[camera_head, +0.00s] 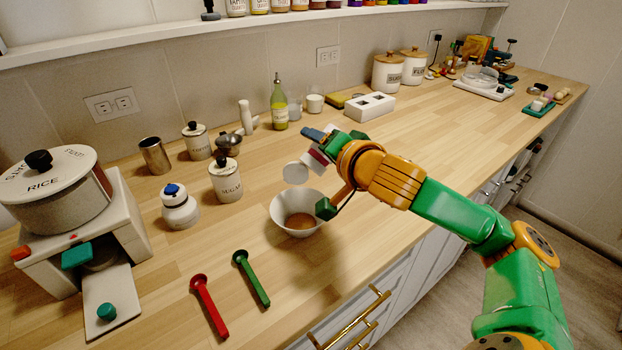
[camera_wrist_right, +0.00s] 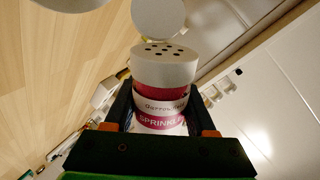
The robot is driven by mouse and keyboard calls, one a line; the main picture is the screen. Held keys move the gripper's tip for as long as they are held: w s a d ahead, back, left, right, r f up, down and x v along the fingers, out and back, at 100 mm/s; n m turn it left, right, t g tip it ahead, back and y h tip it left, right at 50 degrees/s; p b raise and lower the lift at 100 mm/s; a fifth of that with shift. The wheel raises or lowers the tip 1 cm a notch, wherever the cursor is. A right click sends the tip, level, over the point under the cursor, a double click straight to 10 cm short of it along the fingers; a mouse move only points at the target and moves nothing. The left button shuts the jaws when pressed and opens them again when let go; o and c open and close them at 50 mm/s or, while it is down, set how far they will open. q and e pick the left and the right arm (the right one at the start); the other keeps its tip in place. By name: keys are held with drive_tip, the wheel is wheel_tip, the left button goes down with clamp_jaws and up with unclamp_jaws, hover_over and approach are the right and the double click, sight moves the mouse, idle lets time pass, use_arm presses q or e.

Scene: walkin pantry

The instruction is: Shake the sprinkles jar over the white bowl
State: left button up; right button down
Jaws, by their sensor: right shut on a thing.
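The sprinkles jar (camera_head: 316,160) is white with a red band and is held tilted in my right gripper (camera_head: 324,172). In the right wrist view, the jar (camera_wrist_right: 162,95) shows a perforated top with a white round lid (camera_wrist_right: 158,18) standing open beyond it. The gripper's dark fingers (camera_wrist_right: 158,112) are shut on both sides of the jar. The white bowl (camera_head: 279,208) stands on the counter just below the jar, with something brownish in its bottom. The jar's lid side points left, over the bowl's far rim. My left gripper is not in view.
A red spoon (camera_head: 208,305) and a green spoon (camera_head: 251,278) lie in front of the bowl. A sugar canister (camera_head: 226,183), a blue-capped bottle (camera_head: 180,208) and a rice dispenser (camera_head: 60,200) stand left. A green oil bottle (camera_head: 279,106) stands behind. The counter to the right is mostly clear.

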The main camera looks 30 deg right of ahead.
drive_tip(key=shift+f, duration=0.8)
drive_tip(key=shift+f, duration=0.1)
wheel_tip(320, 180, down, 4)
drive_tip(key=m+y+b, duration=0.1)
drive_tip(key=m+b, duration=0.1)
drive_tip(key=b, duration=0.2)
drive_tip(key=m+y+b, duration=0.2)
drive_tip(key=m+b, duration=0.1)
drive_tip(key=b, duration=0.1)
drive_tip(key=shift+d+f+m+g+b, duration=0.15)
drive_tip(key=shift+m+g+b, duration=0.15)
drive_tip(key=shift+b, duration=0.05)
drive_tip(key=m+y+b, duration=0.1)
drive_tip(key=a+m+y+b, duration=0.1)
drive_tip(key=m, duration=0.1)
drive_tip(key=shift+s+a+r+m+y+b, duration=0.1)
drive_tip(key=shift+a+r+m+y+b, duration=0.25)
drive_tip(key=shift+m+y, duration=0.5)
drive_tip(key=shift+r, duration=0.1)
